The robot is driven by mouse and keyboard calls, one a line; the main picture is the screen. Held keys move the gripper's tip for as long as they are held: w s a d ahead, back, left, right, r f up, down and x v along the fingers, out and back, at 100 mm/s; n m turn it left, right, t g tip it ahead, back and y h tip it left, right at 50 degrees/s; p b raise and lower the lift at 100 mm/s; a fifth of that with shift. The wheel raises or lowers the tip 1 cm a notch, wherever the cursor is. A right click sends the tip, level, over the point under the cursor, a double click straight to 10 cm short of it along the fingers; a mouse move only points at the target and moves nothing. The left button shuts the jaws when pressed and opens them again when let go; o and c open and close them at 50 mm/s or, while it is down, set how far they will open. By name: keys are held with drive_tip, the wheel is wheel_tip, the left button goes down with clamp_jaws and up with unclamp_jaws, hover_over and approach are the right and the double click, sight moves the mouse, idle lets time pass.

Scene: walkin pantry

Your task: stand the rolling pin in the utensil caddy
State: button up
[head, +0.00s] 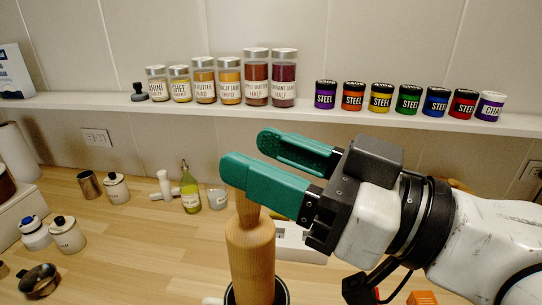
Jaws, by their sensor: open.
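The rolling pin (250,258) is wooden and stands upright, or nearly so, at the bottom centre of the head view. Its upper handle sits just below and partly behind the nearer green finger of my gripper (250,157). The two fingers are apart and my gripper is open; I cannot tell whether the near finger touches the handle. A dark-rimmed round container (285,292), apparently the utensil caddy, shows around the pin's lower part. Most of it is cut off by the frame edge, so the pin's lower end is hidden.
A white box with openings (298,243) lies behind the pin. A green bottle (189,190), a glass (217,197) and white canisters (68,235) stand on the wooden counter to the left. A shelf (300,118) with jars and coloured tins runs behind my gripper.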

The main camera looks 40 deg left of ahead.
drive_tip(key=b+v, duration=0.2)
drive_tip(key=v, duration=0.8)
drive_tip(key=shift+d+b, duration=0.3)
drive_tip(key=shift+d, duration=0.05)
drive_tip(key=shift+w, duration=0.15)
idle(0.4)
